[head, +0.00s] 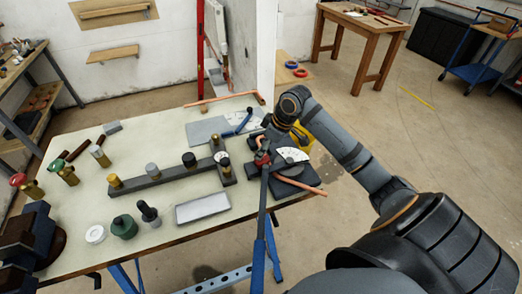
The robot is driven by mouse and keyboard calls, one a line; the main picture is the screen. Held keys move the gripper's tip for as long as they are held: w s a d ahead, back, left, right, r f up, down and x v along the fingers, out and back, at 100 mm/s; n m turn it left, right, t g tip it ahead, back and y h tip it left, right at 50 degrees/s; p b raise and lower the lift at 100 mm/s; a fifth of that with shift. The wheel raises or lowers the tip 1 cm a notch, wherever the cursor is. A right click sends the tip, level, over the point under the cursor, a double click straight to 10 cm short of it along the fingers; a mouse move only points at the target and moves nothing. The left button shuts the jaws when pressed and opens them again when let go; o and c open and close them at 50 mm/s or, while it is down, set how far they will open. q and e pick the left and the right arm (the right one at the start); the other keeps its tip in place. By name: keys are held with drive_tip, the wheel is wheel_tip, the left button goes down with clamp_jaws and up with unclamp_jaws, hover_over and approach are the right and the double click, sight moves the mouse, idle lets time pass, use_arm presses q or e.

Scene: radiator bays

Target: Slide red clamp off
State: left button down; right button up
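A small red part (262,160), which looks like the red clamp, sits on the dark pipe bender (288,170) at the table's right end. A copper pipe (304,186) sticks out of the bender to the right. A long lever with a blue handle (258,262) runs from the bender towards me. My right gripper (268,146) is directly over the bender, at or just above the red part. Its fingers are small and dark against the bender, so contact and opening cannot be made out. My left gripper is not in view.
Another copper pipe (222,98) lies at the back edge. A white wall end (262,45) stands behind.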

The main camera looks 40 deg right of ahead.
sight(263, 158)
drive_tip(key=shift+w+a+f, duration=0.15)
drive_tip(key=shift+a+f, duration=0.05)
drive_tip(key=shift+f, duration=0.4)
drive_tip(key=shift+w+f, duration=0.1)
drive_tip(key=shift+f, duration=0.4)
drive_tip(key=shift+c, duration=0.2)
drive_tip(key=c, duration=0.7)
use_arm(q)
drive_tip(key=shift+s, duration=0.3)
use_arm(e)
clamp_jaws()
